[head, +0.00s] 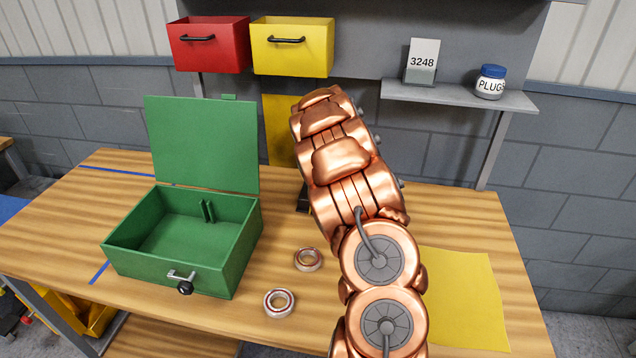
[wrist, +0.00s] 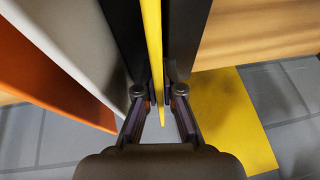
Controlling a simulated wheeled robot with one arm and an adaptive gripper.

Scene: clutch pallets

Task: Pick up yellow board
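The yellow board (wrist: 153,50) stands upright and shows edge-on in the wrist view, between two dark uprights. My gripper (wrist: 161,100) has one finger on each side of the board's edge. The fingers look apart, with narrow gaps between them and the board. In the head view my copper-coloured arm hides the gripper and most of what is behind it. A yellow panel (head: 277,128) shows upright at the back, left of my arm; I cannot tell whether it is the same board.
Grey (wrist: 75,40) and orange (wrist: 40,75) boards stand close on the left in the wrist view. An open green box (head: 180,240), two bearing rings (head: 308,259) (head: 279,303) and a yellow sheet (head: 462,300) are on the bench. Red (head: 208,45) and yellow (head: 292,48) bins hang above.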

